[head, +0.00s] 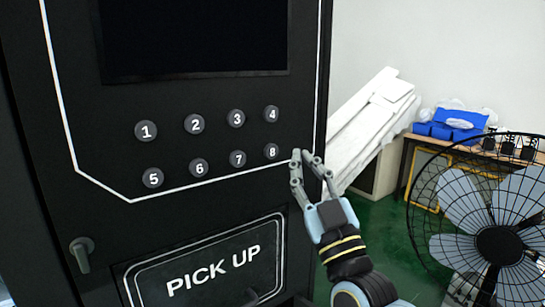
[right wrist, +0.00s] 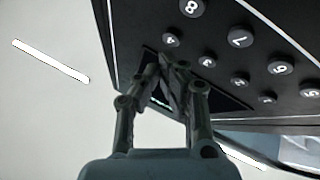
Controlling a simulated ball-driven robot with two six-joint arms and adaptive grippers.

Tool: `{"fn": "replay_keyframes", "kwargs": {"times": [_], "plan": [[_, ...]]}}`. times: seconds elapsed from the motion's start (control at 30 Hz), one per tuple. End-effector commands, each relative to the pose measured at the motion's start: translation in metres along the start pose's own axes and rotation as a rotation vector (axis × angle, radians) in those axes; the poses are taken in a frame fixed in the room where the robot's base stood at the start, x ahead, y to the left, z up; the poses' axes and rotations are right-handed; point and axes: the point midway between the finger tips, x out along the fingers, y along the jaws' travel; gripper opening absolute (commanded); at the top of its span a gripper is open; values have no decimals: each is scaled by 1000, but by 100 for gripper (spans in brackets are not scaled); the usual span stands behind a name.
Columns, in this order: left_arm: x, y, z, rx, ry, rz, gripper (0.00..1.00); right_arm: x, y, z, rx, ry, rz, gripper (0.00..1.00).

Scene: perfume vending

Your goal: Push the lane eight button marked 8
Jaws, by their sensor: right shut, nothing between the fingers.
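The button marked 8 (head: 271,151) is a round dark button at the right end of the lower row on the black vending machine (head: 215,115). It also shows near the top of the right wrist view (right wrist: 192,8). My right gripper (head: 302,155) is shut and empty. Its fingertips are just right of button 8 in the head view, with a visible gap between them. In the right wrist view the closed fingers (right wrist: 172,62) point toward the machine's front, below button 8 in the picture. My left gripper is not in view.
Button 7 (head: 238,158) sits left of button 8, and button 4 (head: 272,114) above it. The PICK UP flap (head: 213,268) and a handle (head: 82,254) are lower down. A large fan (head: 490,240) and a table with blue boxes (head: 455,125) stand at right.

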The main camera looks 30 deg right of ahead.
Motion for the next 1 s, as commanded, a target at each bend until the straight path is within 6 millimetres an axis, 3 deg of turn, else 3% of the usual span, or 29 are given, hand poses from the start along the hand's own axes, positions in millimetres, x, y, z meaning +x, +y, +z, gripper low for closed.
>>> {"fn": "replay_keyframes", "kwargs": {"times": [0.2,0.43,1.0], "plan": [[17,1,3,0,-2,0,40,24,-14,16,1,0,1,0],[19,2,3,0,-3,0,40,42,-23,23,0,0,0,0],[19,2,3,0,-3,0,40,46,-25,25,0,-1,0,0]]}}
